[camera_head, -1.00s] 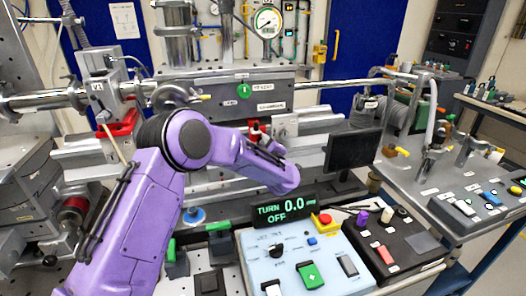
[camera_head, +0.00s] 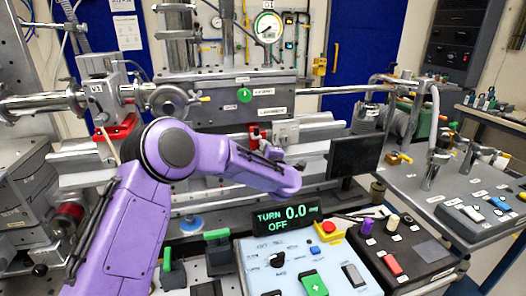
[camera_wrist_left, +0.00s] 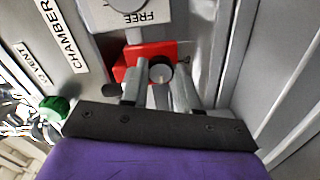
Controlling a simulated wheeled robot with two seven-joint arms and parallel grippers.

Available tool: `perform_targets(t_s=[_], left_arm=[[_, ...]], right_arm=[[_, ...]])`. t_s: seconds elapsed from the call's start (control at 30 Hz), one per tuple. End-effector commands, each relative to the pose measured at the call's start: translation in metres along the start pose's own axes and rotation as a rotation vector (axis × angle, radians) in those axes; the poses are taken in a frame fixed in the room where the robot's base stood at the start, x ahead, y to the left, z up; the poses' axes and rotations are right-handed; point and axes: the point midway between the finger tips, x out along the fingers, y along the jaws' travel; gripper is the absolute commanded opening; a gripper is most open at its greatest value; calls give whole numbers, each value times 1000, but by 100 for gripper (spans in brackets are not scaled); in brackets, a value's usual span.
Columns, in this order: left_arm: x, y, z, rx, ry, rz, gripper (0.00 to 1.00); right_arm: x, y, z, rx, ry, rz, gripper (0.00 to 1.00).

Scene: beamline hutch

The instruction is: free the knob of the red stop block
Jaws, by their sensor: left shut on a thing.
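In the left wrist view, the red stop block (camera_wrist_left: 133,57) sits on a grey metal rail. In the head view, the red block (camera_head: 254,131) is a small patch just behind my purple left forearm, below the chamber panel. My left fingertips are hardly visible there, and the arm hides part of the rail. A label reading FREE (camera_wrist_left: 148,17) shows upside down beside the block. My right gripper is in neither view.
A green knob (camera_head: 244,95) is on the panel above the block. A dark monitor (camera_head: 354,157) stands to the right. The TURN display (camera_head: 287,217), reading 0.0 and OFF, and the pale blue control box (camera_head: 258,252) are in front. Metal rails flank the block closely.

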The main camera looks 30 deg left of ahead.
Motion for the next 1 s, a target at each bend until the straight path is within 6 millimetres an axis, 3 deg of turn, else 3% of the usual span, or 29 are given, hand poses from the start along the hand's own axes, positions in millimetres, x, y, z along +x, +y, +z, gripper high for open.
perform_targets(t_s=[0.17,0.2,0.23,0.27,0.67,0.77,1.0], left_arm=[[-1,-2,1,1,-2,-3,0],[-1,-2,1,1,-2,-3,42],[-1,-2,1,1,-2,-3,52],[-1,-2,1,1,-2,-3,55],[0,4,-1,28,-1,2,55],[0,10,-2,133,0,3,55],[0,17,-2,652,-2,3,55]], right_arm=[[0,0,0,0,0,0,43],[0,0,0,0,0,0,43],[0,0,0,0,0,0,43],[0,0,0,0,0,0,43],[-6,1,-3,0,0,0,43],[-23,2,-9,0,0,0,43],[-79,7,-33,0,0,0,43]])
